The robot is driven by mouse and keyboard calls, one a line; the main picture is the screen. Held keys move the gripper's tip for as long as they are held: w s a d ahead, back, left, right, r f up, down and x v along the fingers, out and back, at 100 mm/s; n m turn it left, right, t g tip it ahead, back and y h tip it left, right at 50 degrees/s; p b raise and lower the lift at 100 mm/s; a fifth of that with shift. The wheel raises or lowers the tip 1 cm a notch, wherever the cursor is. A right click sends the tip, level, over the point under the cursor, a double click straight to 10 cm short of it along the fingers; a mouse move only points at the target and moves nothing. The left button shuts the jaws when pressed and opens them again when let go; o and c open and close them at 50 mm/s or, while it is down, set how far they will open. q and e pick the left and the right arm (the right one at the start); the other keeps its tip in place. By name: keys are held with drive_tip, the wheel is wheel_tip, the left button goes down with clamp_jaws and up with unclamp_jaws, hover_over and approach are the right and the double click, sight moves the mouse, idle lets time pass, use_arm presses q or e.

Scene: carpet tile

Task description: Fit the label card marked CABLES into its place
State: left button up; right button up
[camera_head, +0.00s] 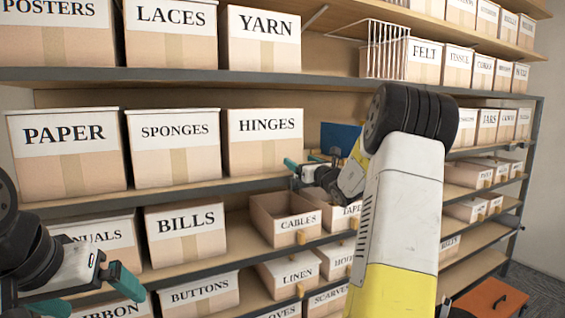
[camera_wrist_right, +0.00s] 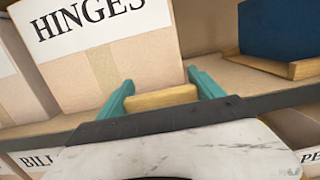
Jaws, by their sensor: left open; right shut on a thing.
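The word CABLES (camera_head: 300,223) shows on the front of an open-topped bin (camera_head: 266,228) on the shelf below HINGES, left of the TAPE bin. I cannot tell whether that lettering is a separate card. My right gripper (camera_head: 313,160) is in front of the middle shelf, just right of the HINGES box. In the right wrist view, my right gripper (camera_wrist_right: 158,94) is shut on a tan wooden-looking piece (camera_wrist_right: 160,97). No lettering shows on that piece; its other faces are hidden. My left gripper (camera_head: 88,293) is open and empty at lower left, before the lower boxes.
The HINGES box (camera_head: 265,152) stands beside a dark blue panel (camera_head: 340,136) on the middle shelf; the panel has a tan base (camera_wrist_right: 276,67) in the right wrist view. The BILLS box (camera_head: 185,240) is left of the CABLES bin. A wire basket (camera_head: 388,50) hangs above. My right arm covers the centre right.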

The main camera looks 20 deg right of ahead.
drive_tip(key=shift+f, duration=0.95)
idle(0.7)
